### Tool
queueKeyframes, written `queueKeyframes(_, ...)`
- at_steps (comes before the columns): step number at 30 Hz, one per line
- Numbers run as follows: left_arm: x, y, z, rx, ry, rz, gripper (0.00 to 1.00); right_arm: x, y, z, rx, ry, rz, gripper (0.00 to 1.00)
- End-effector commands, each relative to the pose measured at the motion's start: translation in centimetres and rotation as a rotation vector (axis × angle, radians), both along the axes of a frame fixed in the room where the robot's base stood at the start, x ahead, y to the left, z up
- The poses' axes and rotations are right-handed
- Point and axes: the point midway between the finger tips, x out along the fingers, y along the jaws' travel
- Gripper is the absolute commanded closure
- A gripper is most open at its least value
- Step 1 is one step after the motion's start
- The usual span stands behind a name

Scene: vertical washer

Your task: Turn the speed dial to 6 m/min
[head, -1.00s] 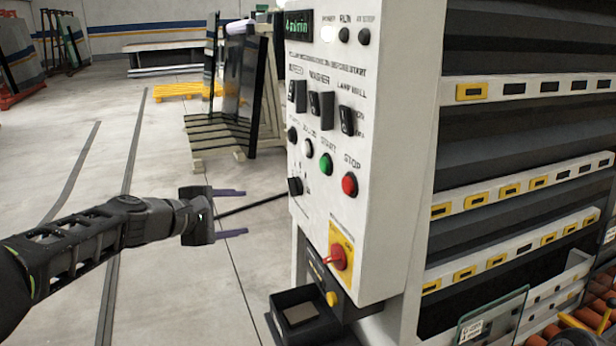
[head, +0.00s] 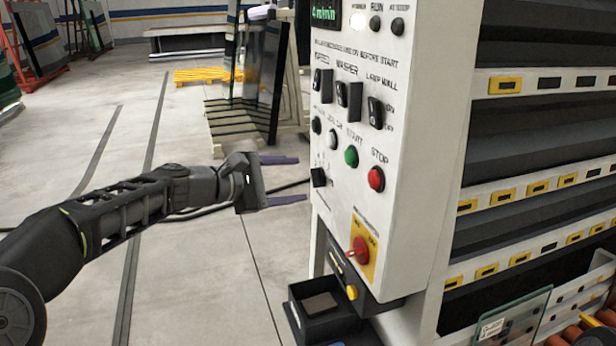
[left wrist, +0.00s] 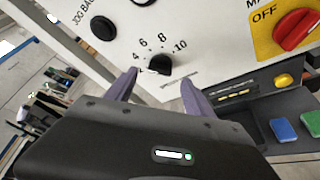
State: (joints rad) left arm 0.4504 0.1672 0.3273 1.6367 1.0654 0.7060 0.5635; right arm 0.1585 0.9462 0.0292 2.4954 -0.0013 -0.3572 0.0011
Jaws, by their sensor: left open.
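The speed dial is a small black knob (head: 318,177) at the lower left of the white control panel (head: 400,215). In the left wrist view the dial (left wrist: 160,64) has printed marks 4, 6, 8 and 10 around its upper side. The green display (head: 326,14) reads about 4 m/min. My left gripper (head: 283,180) is open and empty, just left of the dial with a gap. In the left wrist view its two purple fingers (left wrist: 161,88) point toward the dial, one on each side and apart from it. The dial's pointer is hard to make out. My right gripper is not in view.
Green start button (head: 351,156), red stop button (head: 376,179) and black rocker switches (head: 348,97) sit near the dial. A red main switch (head: 360,251) on a yellow plate is below. A black tray (head: 309,318) juts out under the panel.

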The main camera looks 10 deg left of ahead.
Motion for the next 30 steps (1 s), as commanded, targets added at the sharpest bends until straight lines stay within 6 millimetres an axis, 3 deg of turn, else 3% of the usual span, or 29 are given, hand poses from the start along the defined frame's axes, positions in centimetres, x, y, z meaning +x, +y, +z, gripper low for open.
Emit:
queueKeyframes(9, 3.1, -2.7, -1.0, -0.001, 0.001, -0.001, 0.38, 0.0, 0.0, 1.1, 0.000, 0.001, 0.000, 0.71)
queueKeyframes(19, 3.4, -2.9, -1.1, 0.001, 0.000, 0.001, 0.38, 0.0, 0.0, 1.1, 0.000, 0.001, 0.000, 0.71)
queueKeyframes(30, 3.4, -2.9, -1.2, 0.001, 0.000, 0.001, 0.68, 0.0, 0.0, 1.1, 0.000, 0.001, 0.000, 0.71)
